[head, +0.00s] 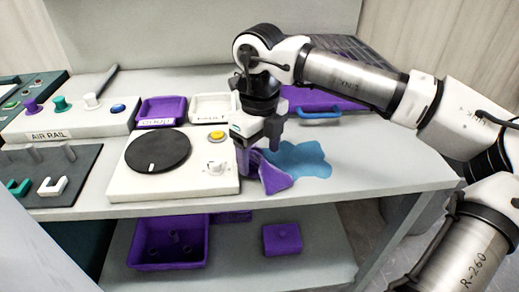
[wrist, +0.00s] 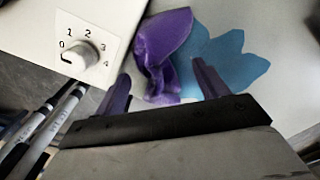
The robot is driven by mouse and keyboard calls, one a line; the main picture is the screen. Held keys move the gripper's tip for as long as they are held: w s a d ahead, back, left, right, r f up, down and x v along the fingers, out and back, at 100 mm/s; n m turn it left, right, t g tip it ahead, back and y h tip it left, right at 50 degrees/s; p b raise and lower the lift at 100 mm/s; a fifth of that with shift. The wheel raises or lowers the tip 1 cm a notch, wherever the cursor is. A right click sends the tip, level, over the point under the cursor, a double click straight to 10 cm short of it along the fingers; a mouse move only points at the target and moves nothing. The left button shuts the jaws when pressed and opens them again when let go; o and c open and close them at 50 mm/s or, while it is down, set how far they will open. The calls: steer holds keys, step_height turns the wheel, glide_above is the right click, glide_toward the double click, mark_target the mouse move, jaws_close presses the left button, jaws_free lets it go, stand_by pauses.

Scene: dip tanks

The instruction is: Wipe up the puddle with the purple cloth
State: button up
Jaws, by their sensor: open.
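The blue puddle (head: 300,158) lies on the white bench top, right of the turntable unit; it also shows in the wrist view (wrist: 222,62). The crumpled purple cloth (head: 275,178) lies at the puddle's left front edge and partly covers it. In the wrist view the cloth (wrist: 165,50) stands between and beyond my two purple fingertips. My gripper (head: 260,158) is open above the cloth's left part; its fingers (wrist: 160,85) are spread on either side of the cloth. In the head view my gripper hides part of the cloth and puddle.
The white unit with a black turntable (head: 158,150) and a dial (wrist: 84,50) stands close left of my gripper. Purple (head: 162,112) and white (head: 212,107) trays sit behind it. A purple item with a blue handle (head: 318,112) lies behind the puddle. The bench right of the puddle is clear.

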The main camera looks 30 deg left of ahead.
steer(key=shift+f, duration=0.1)
steer(key=shift+f+b, duration=1.15)
steer(key=shift+f, duration=0.05)
steer(key=shift+r, duration=0.1)
jaws_close()
steer(key=shift+r+p, duration=0.3)
steer(key=shift+p, duration=1)
steer(key=p, duration=0.3)
steer(key=shift+r, duration=0.1)
